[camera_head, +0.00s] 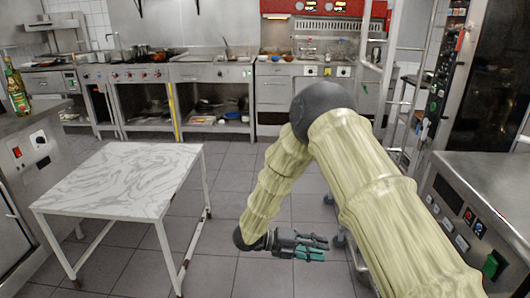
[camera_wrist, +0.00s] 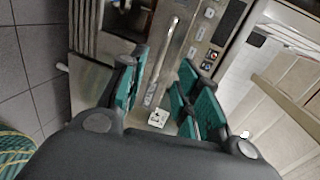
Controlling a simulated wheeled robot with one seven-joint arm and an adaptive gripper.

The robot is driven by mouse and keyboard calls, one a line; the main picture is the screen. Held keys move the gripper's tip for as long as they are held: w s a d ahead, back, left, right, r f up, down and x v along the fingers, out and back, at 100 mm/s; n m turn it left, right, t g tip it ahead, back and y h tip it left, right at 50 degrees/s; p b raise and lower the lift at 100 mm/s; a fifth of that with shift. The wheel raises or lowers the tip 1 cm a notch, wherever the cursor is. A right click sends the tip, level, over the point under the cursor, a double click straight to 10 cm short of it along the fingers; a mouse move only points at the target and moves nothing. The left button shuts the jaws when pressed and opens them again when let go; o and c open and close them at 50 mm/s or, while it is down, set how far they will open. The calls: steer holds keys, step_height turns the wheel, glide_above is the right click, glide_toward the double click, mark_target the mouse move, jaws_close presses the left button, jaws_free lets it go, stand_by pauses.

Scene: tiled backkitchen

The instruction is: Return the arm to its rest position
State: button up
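My arm, in a cream ribbed cover, reaches from the lower right of the head view, bends at a dark joint and slopes down to the left. My gripper (camera_head: 322,248) hangs low above the tiled floor, to the right of the small marble-topped table (camera_head: 125,178). Its fingers point to the right. In the wrist view my gripper (camera_wrist: 160,88) shows teal finger pads standing apart, with nothing held between them. Behind the fingers is a metal appliance front with a long handle (camera_wrist: 172,60).
The marble-topped table is bare. A steel appliance (camera_head: 485,205) stands close on the right, and a counter with a bottle (camera_head: 17,88) on the left. Stoves and steel benches (camera_head: 212,72) line the back. Tiled floor (camera_head: 225,170) lies open in the middle.

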steer(key=d+f+n+t+y, duration=0.1)
steer(key=d+f+n+t, duration=0.45)
steer(key=f+n, duration=0.3)
steer(key=s+f+n+t+y, duration=0.3)
steer(key=s+f+n+y, duration=0.6)
steer(key=f+n, duration=0.5)
steer(key=s+a+f+n+g+y, duration=0.25)
steer(key=s+n, duration=0.45)
steer(key=s, duration=0.7)
steer(key=s+a+f+n+g+y, duration=0.1)
steer(key=s+a+n+g+y, duration=0.2)
steer(key=s+n, duration=0.75)
steer(key=s+r+m+g+p, duration=0.1)
steer(key=s+r+m+p, duration=0.2)
steer(key=r+p, duration=1.2)
steer(key=shift+s+d+r, duration=0.25)
steer(key=shift+s+d, duration=0.05)
steer(key=shift+s, duration=0.4)
steer(key=shift+d, duration=0.1)
